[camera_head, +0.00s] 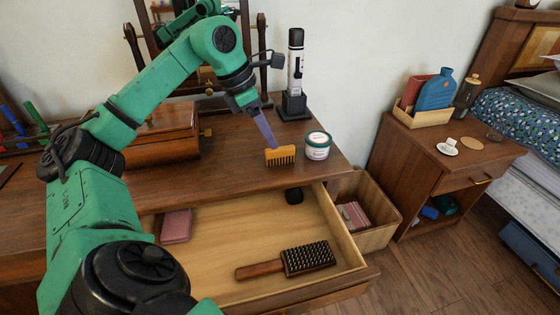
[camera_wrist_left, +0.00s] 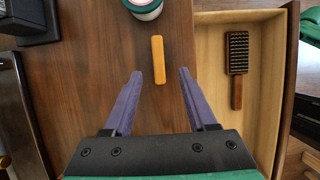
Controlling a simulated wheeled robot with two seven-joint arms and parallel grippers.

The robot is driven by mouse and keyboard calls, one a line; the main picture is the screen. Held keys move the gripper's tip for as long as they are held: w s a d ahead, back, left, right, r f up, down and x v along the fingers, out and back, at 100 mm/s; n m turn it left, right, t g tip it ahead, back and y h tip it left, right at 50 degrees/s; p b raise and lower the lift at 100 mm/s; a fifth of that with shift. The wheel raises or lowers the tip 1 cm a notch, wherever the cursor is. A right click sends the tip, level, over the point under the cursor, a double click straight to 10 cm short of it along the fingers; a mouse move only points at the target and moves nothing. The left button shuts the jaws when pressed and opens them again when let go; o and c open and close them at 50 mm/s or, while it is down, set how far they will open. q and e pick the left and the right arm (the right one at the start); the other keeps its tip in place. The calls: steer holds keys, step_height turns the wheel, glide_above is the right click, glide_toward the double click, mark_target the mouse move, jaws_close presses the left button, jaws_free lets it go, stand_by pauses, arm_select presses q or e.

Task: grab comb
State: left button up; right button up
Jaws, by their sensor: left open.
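The comb (camera_head: 280,156) is orange-yellow with dark teeth and stands on the dresser top near its front right edge. In the left wrist view the comb (camera_wrist_left: 158,60) shows as a narrow orange bar. My left gripper (camera_head: 272,146) is just above and beside the comb in the head view. In the left wrist view its two purple fingers (camera_wrist_left: 160,76) are spread apart, with the comb ahead, between and slightly beyond the tips. Nothing is held. My right gripper is not in view.
A white and green jar (camera_head: 317,146) stands close right of the comb. Behind are a black device stand (camera_head: 294,105) and a wooden box (camera_head: 165,135). Below, the open drawer (camera_head: 225,260) holds a hairbrush (camera_head: 306,258) and a pink item (camera_head: 177,226).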

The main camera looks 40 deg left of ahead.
mark_target(280, 156)
arm_select(q)
steer(key=b+x, duration=0.1)
steer(key=x, duration=0.6)
steer(key=shift+w+f, duration=0.2)
steer(key=shift+w, duration=0.05)
steer(key=shift+d+r, duration=0.1)
steer(key=shift+c, duration=0.3)
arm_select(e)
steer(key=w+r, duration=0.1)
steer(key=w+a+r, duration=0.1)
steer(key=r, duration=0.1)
arm_select(q)
jaws_close()
steer(key=shift+r, duration=0.1)
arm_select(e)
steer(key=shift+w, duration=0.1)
